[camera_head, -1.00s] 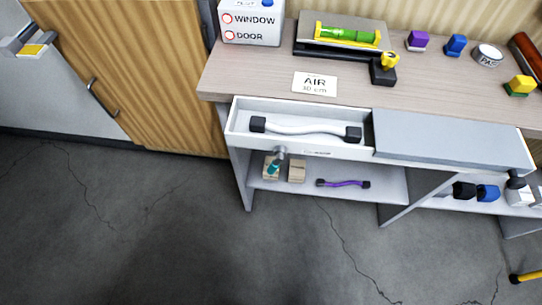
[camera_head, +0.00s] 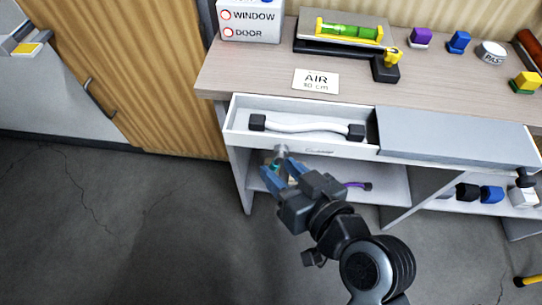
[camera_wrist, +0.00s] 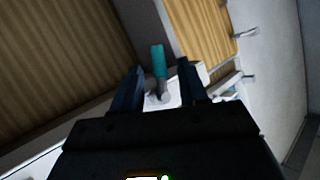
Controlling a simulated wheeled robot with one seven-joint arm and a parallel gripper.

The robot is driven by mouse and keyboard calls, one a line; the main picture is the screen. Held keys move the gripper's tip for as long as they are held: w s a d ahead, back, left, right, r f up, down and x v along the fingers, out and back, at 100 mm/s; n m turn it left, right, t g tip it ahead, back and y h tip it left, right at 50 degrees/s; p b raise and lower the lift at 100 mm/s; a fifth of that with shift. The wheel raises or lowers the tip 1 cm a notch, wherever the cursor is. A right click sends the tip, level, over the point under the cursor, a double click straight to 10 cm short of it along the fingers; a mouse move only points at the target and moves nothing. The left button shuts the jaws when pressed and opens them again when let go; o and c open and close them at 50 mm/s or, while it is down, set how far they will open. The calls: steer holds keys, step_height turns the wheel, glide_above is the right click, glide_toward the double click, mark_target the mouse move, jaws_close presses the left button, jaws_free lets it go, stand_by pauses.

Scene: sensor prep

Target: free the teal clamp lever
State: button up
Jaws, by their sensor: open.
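The teal clamp lever (camera_wrist: 158,60) shows in the wrist view as a short teal grip on a grey pivot (camera_wrist: 157,97). In the head view the grey pivot (camera_head: 281,153) is at the lower front of the open drawer, and only a little teal (camera_head: 275,164) shows below it. My gripper (camera_head: 277,167) is in front of the shelf opening, its blue fingers pointing at the lever. In the wrist view my gripper (camera_wrist: 160,68) is open, with the lever between the fingers in the picture. I cannot tell whether either finger touches it.
The open drawer (camera_head: 228,124) holds a white bar with black ends (camera_head: 305,127). A grey panel (camera_head: 450,137) covers its right side. Below, the shelf (camera_head: 394,184) holds a purple-handled item (camera_head: 357,185), partly behind my arm. The floor at left (camera_head: 120,220) is clear.

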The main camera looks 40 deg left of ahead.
mark_target(277, 168)
steer(key=shift+x, duration=2.5)
jaws_close()
steer(key=shift+w, duration=0.1)
